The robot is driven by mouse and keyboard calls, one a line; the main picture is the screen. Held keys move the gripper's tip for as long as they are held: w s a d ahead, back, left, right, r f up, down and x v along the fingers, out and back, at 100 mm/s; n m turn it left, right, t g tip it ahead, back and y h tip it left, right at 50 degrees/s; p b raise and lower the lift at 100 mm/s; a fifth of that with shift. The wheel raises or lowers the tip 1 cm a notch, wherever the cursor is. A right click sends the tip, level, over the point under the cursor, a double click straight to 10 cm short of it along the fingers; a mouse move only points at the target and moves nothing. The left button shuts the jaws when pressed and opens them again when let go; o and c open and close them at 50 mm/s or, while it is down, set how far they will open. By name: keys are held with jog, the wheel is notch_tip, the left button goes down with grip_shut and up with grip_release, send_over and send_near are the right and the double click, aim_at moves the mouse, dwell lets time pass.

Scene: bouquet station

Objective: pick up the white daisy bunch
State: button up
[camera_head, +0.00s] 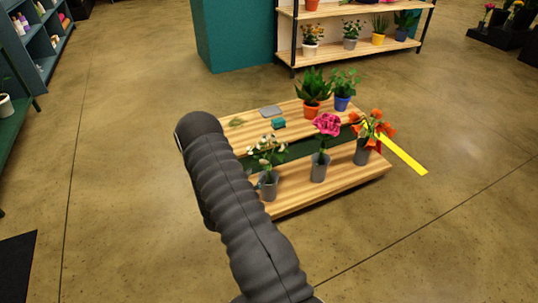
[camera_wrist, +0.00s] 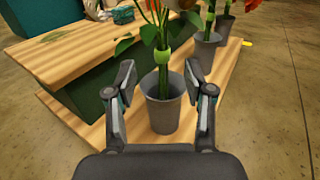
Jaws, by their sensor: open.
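The white daisy bunch (camera_head: 267,152) stands in a grey pot (camera_head: 269,186) at the left of the stand's lower front step, partly behind my arm in the head view. In the wrist view its green stems (camera_wrist: 165,78) rise from the nearest grey pot (camera_wrist: 163,112), with a lime-green band (camera_wrist: 164,57) around them. The blossoms are not clearly seen there. My gripper (camera_wrist: 160,80) is open, one finger on each side of the stems near the pot's rim, with a gap on both sides. The head view does not show the gripper's fingers clearly.
A pink bunch (camera_head: 327,124) and an orange bunch (camera_head: 372,128) stand in grey pots to the right on the same step. The upper step (camera_head: 244,132) holds two potted plants, a teal item (camera_head: 278,123) and a grey slab (camera_head: 270,111). Open floor surrounds the stand.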

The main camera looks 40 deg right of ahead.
aim_at(267, 164)
jog(key=x, duration=0.9)
jog(key=shift+d+r+p, duration=0.1)
jog(key=shift+d+p, duration=0.2)
jog(key=shift+d, duration=0.05)
grip_shut()
